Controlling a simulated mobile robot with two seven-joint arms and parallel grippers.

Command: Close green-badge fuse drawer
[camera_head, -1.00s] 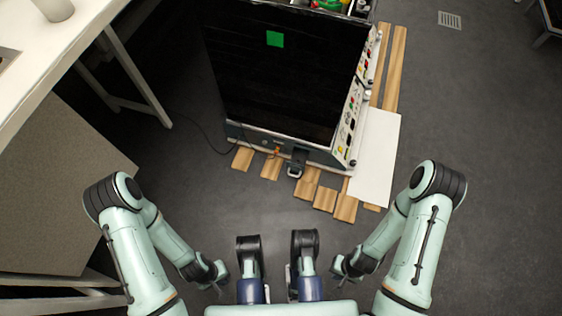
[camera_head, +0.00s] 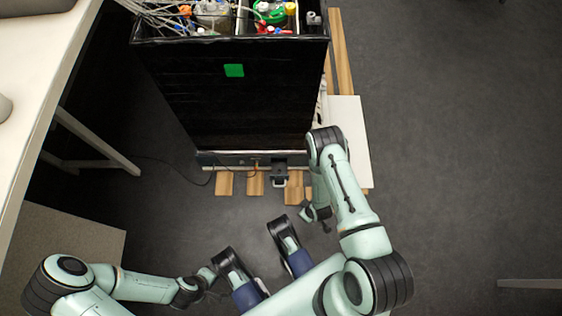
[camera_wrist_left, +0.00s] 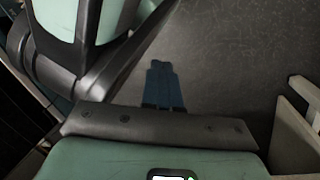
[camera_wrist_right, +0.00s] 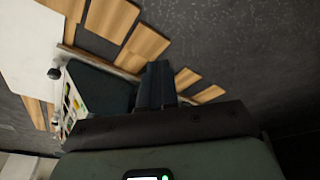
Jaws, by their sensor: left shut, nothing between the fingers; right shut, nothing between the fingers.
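A green badge (camera_head: 234,70) sits on the tall black front of a cabinet (camera_head: 228,115) in the head view. I cannot make out a separate fuse drawer or how far one stands out. My right gripper (camera_head: 322,224) is shut and empty, low in front of the cabinet's lower right corner. Its fingers also show in the right wrist view (camera_wrist_right: 157,84), with part of the cabinet (camera_wrist_right: 100,90) and its switch panel (camera_wrist_right: 70,108) behind. My left gripper (camera_head: 206,276) is small and partly hidden in the head view. The left wrist view shows its blue fingers (camera_wrist_left: 163,84) together over dark floor.
Cables, bottles and a green-capped vessel (camera_head: 268,14) fill the cabinet's open top. A small black latch-like part (camera_head: 280,175) is at its bottom edge. Wooden planks (camera_head: 224,183) and a white board (camera_head: 349,140) lie around its base. A white bench (camera_head: 45,90) stands left.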

